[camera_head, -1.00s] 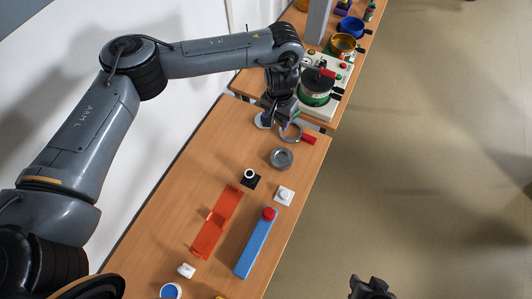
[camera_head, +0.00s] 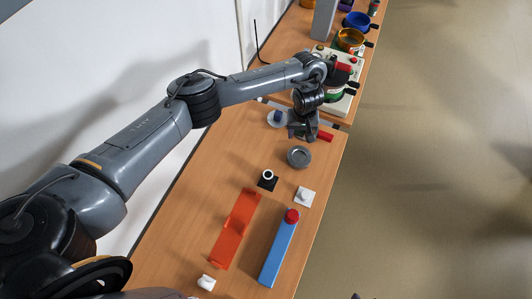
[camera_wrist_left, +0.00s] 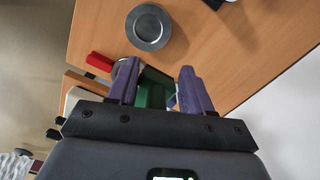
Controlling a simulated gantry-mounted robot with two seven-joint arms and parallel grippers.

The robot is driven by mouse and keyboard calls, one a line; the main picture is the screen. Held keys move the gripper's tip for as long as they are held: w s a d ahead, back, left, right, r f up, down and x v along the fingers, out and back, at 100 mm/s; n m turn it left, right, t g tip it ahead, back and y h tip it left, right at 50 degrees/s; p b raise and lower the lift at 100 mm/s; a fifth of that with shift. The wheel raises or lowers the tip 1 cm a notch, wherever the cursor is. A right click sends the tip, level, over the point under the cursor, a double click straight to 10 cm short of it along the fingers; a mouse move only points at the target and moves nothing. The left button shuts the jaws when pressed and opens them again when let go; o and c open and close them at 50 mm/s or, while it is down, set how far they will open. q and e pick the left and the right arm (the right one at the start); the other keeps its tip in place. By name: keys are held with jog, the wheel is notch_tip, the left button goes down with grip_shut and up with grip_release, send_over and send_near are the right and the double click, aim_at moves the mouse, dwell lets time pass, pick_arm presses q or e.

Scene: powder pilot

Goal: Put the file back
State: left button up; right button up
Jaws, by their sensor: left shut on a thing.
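My left gripper (camera_head: 303,134) is low over the far end of the near table, beside a grey ring with a red handle (camera_head: 325,136). In the left wrist view its purple fingers (camera_wrist_left: 158,70) have a green piece (camera_wrist_left: 154,92) between them. The gripper is shut on this piece; I cannot tell from its visible part whether it is the file. The red handle (camera_wrist_left: 99,62) shows left of the fingers, apart from them. Of my right gripper only a dark tip (camera_head: 356,296) shows at the bottom edge; its jaws are hidden.
A grey round dish (camera_head: 299,157), a black block with a white ring (camera_head: 268,179), a white block (camera_head: 304,196), a red-orange holder (camera_head: 236,230) and a blue bar with a red knob (camera_head: 278,252) lie nearer. A machine (camera_head: 345,75) stands on the far table.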

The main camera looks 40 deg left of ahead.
pick_arm(q)
jog(key=s+d+f+b, duration=0.1)
jog(key=s+d+f, duration=0.1)
jog(key=s+f, duration=0.45)
jog(key=b, duration=0.5)
send_over(263, 160)
jog(key=f, duration=0.5)
jog(key=d+f, duration=0.1)
jog(key=f, duration=0.2)
jog(key=shift+w+f, duration=0.1)
jog(key=shift+f, duration=0.05)
jog(key=shift+a+f, duration=0.3)
jog(key=shift+a, duration=0.25)
jog(key=shift+f+b, duration=0.5)
jog(key=shift+f, duration=1.5)
jog(key=shift+f, duration=0.1)
jog(key=o, duration=1.3)
jog(key=shift+c, duration=0.2)
